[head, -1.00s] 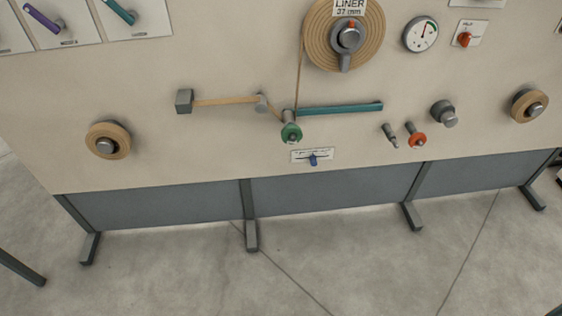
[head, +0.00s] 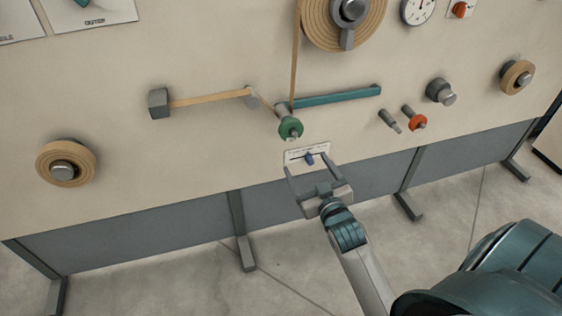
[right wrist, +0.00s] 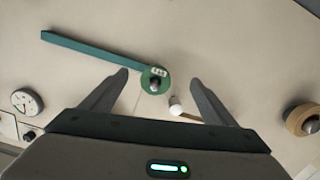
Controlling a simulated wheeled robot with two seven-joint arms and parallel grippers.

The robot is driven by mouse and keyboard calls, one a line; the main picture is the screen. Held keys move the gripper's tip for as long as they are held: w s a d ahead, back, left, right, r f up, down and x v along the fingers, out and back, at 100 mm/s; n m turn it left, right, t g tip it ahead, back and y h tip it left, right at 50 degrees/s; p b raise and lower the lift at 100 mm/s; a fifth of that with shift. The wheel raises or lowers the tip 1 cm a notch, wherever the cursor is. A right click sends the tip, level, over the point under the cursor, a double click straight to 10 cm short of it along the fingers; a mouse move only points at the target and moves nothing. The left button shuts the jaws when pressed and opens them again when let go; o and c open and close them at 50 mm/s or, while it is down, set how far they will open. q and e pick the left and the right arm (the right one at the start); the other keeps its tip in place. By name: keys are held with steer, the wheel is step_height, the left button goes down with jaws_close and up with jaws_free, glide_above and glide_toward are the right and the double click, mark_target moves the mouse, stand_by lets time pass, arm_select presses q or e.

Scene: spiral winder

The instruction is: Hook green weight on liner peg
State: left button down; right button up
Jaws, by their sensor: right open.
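The green weight (head: 290,128) is a green disc on a grey pin at the left end of a teal bar (head: 337,96) on the panel. In the right wrist view the green disc (right wrist: 149,80) shows between my fingers, beyond them. My right gripper (head: 306,162) is open and empty, just below the green weight and apart from it. A bare grey peg (head: 390,121) stands to the right, beside an orange weight (head: 417,122) on another peg. I cannot tell which peg is the liner peg. My left gripper is out of view.
A small scale plate with a blue pointer (head: 309,159) is behind my right fingers. A strip runs from the large roll (head: 320,30) down to the bar's end. A left arm with a grey block (head: 159,103), side rolls and a grey knob (head: 438,92) stick out.

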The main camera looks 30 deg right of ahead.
arm_select(q)
steer(key=shift+w+a+r, duration=0.4)
steer(key=shift+w+r, duration=0.1)
steer(key=shift+w, duration=0.05)
arm_select(e)
steer(key=shift+t, duration=0.5)
steer(key=r, duration=0.4)
steer(key=shift+w+a, duration=0.25)
steer(key=shift+w, duration=0.15)
